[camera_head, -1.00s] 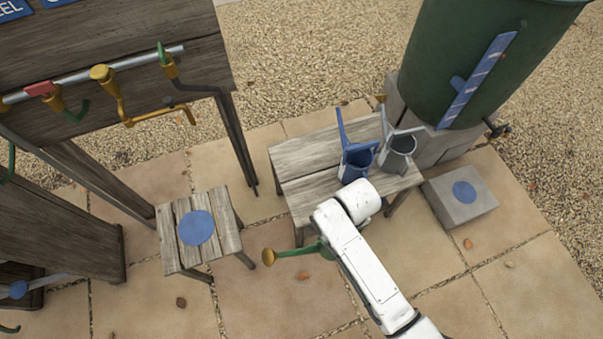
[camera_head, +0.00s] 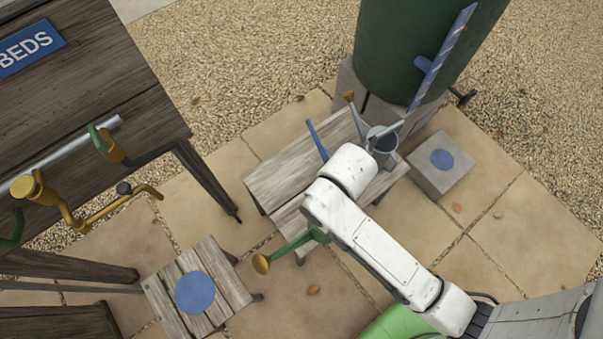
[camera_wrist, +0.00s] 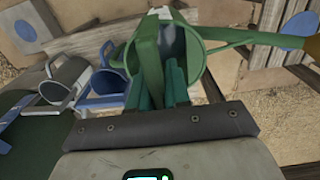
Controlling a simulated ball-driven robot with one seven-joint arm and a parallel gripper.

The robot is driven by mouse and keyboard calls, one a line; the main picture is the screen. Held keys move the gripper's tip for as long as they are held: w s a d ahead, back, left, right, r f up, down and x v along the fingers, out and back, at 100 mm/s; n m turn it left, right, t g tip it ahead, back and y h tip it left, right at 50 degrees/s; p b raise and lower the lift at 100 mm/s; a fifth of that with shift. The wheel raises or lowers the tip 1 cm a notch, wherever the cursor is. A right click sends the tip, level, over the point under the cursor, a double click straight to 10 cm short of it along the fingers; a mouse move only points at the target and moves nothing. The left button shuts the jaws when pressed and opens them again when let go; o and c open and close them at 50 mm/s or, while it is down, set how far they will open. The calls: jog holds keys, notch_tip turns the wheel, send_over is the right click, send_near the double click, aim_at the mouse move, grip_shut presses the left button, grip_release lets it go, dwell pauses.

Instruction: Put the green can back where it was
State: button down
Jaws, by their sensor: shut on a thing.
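The green can (camera_wrist: 203,72) is held in my gripper (camera_wrist: 165,92), which is shut on it, in the wrist view. In the head view the green can (camera_head: 292,243) shows mostly as its spout with a brass rose, sticking out left of my white arm. My arm hides its body and my gripper there. A bench (camera_head: 268,182) stands behind the arm. A grey can (camera_head: 383,143) stands on it, and a blue can (camera_head: 317,140) shows only in part behind my arm. The wrist view also shows the blue can (camera_wrist: 107,88) and the grey can (camera_wrist: 64,80).
A slatted stool (camera_head: 241,288) with a blue disc stands at lower left. A grey block (camera_head: 440,167) with a blue disc sits right of the bench, by a green water butt (camera_head: 400,50). A wooden board with taps (camera_head: 85,110) stands at left. Paving is open at right.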

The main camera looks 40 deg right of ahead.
jog(key=w, duration=0.2)
jog(key=w+f, duration=0.2)
jog(key=w, duration=0.1)
jog(key=shift+w+a+f, duration=0.15)
jog(key=shift+w+a, duration=0.15)
jog(key=w+f+b, duration=0.1)
jog(key=w+f, duration=0.3)
jog(key=f, duration=0.5)
jog(key=shift+w+a, duration=0.2)
jog(key=shift+w, duration=0.2)
jog(key=shift+b, duration=0.3)
jog(key=shift+f, duration=0.15)
jog(key=c, duration=1.1)
grip_release()
